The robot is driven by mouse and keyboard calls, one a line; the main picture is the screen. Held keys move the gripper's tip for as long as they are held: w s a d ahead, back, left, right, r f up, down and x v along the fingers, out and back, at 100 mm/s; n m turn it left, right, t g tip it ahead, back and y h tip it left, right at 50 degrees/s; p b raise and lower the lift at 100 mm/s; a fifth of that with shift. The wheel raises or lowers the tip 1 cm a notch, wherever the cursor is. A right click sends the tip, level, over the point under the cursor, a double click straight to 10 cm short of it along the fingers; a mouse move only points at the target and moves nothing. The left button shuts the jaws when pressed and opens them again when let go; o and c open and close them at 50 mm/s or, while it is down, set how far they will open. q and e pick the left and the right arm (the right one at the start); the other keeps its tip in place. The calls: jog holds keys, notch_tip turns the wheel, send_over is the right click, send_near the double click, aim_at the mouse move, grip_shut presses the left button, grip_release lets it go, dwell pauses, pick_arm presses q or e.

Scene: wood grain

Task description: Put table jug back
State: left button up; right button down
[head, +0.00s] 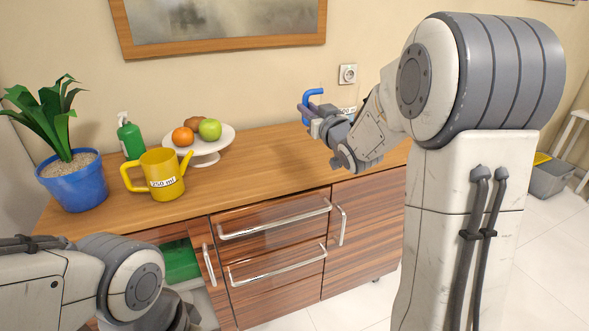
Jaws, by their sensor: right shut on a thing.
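My right gripper (312,112) is raised over the right part of the sideboard top. It is shut on the blue handle (313,93) of what looks like a clear table jug. The jug's body is nearly invisible against the wall; part of a white label ending in "00 ml" (347,110) shows behind my right wrist. A yellow jug (164,175) with a spout and a "250 ml" label stands on the sideboard at the left. My left arm comes in at the lower left, and its gripper does not show.
On the wooden sideboard (262,165) stand a blue plant pot (78,186), a green pump bottle (130,139) and a white cake stand (209,149) with fruit. Below, a compartment at the left is open, with something green (180,262) inside. The sideboard top's middle is clear.

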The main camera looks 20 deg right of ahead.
jog(key=w+a+f+b, duration=0.2)
jog(key=w+a+f, duration=0.6)
jog(key=f, duration=0.2)
jog(key=shift+f, duration=0.3)
jog(key=shift+w, duration=0.1)
jog(key=shift+f, duration=0.15)
jog(key=c, duration=0.8)
grip_release()
jog(key=shift+f, duration=0.1)
